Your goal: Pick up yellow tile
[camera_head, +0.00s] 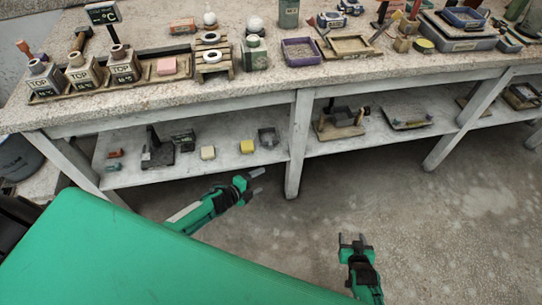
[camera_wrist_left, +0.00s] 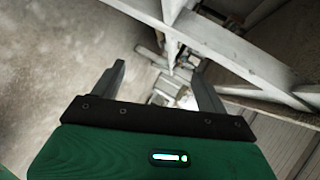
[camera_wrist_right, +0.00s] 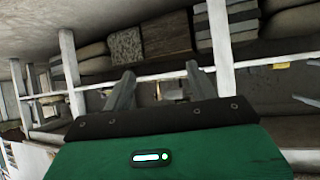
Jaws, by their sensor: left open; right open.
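A small yellow tile (camera_head: 247,146) lies on the lower shelf (camera_head: 225,165) of the workbench, between a pale cream block (camera_head: 208,153) and a dark grey square part (camera_head: 268,137). My left gripper (camera_head: 256,181) is in front of the shelf, below the tile in the head view, apart from it. Its fingers are open and empty, also in the left wrist view (camera_wrist_left: 160,68). My right gripper (camera_head: 352,239) is open and empty over the floor, well to the right. In the right wrist view its open fingers (camera_wrist_right: 160,72) hold nothing. I cannot make out the tile in either wrist view.
A white bench leg (camera_head: 298,145) stands right of the shelf section with the tile. The bench top (camera_head: 280,80) overhangs the shelf and carries many items, including a round yellow piece (camera_head: 424,46). A black stand (camera_head: 156,150) is at the shelf's left. The floor (camera_head: 430,220) is clear.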

